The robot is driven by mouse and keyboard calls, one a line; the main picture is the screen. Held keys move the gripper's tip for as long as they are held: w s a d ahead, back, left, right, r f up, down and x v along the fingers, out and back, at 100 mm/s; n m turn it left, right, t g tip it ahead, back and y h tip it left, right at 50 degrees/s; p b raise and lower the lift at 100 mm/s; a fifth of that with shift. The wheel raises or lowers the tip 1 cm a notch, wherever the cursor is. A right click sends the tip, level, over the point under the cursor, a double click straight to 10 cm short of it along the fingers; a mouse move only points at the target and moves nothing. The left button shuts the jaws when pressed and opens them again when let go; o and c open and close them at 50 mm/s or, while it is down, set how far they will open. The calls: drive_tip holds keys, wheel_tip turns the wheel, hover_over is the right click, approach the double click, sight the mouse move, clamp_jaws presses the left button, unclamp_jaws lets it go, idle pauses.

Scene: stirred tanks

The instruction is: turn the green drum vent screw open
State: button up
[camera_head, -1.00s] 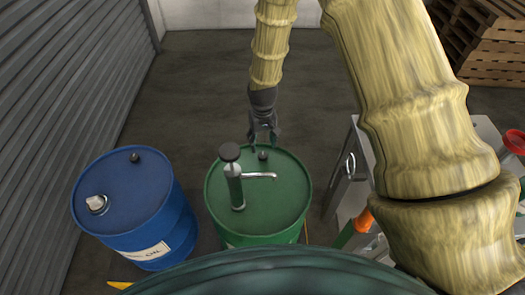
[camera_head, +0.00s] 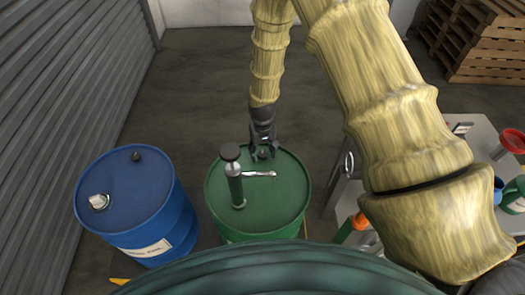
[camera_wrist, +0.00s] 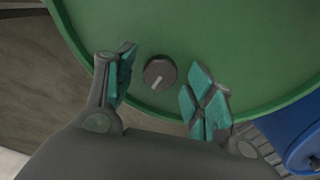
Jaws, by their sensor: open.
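The green drum (camera_head: 280,205) stands upright in the middle of the head view, and its lid also fills much of the wrist view (camera_wrist: 240,50). Its vent screw (camera_wrist: 160,73) is a small dark round cap with a pale line on it, near the lid's rim. In the head view the vent screw (camera_head: 262,154) shows at the drum's far side. My gripper (camera_head: 263,153) is open over it. In the wrist view the fingers of my gripper (camera_wrist: 160,90) stand to either side of the screw, apart from it.
A hand pump (camera_head: 235,178) with a silver spout (camera_head: 260,174) rises from the green drum, close to my gripper. A blue drum (camera_head: 135,205) stands left. A grey table (camera_head: 345,190) with a red funnel (camera_head: 512,142) is right. Pallets (camera_head: 480,40) are stacked at the back right.

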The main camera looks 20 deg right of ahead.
drive_tip(key=c, duration=1)
drive_tip(key=shift+n, duration=0.3)
drive_tip(key=n, duration=0.3)
drive_tip(key=shift+n+b, duration=0.3)
drive_tip(key=shift+b, duration=0.1)
drive_tip(key=n, duration=0.4)
drive_tip(key=shift+n, duration=0.3)
drive_tip(key=n, duration=0.4)
drive_tip(key=shift+r+n, duration=0.1)
drive_tip(key=shift+n, duration=2.4)
